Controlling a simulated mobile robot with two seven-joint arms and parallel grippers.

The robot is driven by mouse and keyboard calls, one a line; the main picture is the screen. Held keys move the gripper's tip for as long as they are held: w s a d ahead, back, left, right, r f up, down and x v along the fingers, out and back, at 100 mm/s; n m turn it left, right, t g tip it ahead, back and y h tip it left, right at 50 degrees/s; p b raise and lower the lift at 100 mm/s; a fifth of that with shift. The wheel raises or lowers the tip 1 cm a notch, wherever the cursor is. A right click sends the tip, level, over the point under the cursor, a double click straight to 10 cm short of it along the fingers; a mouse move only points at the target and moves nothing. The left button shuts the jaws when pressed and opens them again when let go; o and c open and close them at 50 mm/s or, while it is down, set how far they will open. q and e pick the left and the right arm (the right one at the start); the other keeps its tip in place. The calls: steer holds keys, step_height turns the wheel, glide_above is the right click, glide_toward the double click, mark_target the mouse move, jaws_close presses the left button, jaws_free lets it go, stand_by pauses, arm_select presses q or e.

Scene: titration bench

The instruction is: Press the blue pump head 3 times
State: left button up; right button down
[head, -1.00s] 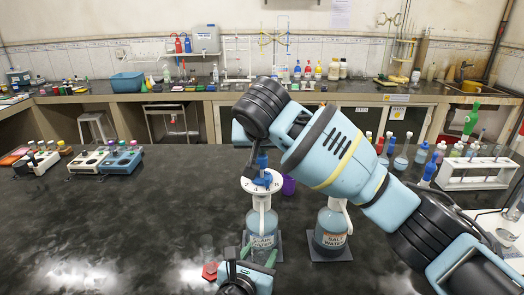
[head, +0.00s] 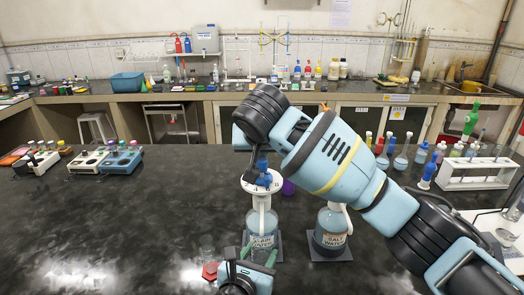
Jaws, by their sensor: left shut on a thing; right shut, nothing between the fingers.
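The blue pump head (head: 263,181) sits on top of a clear bottle (head: 262,222) with a white numbered disc (head: 248,186) around its neck. The bottle's label is only partly readable. My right gripper (head: 261,158) is shut and points down right at the top of the pump head, seemingly touching it; the wrist partly hides the contact. My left gripper (head: 259,257) is low in front of the bottle, its green fingers shut on the bottle's lower part. The exact grip is hard to see.
A second bottle labelled salt water (head: 331,232) stands close on the right. A small glass with a red base (head: 209,270) is at the left of my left gripper. A purple object (head: 288,187) is behind.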

steer(key=shift+f, duration=0.9)
stand_by(0.8)
steer(key=shift+r, duration=0.1)
steer(key=shift+r, duration=2.65)
steer(key=shift+f, duration=0.1)
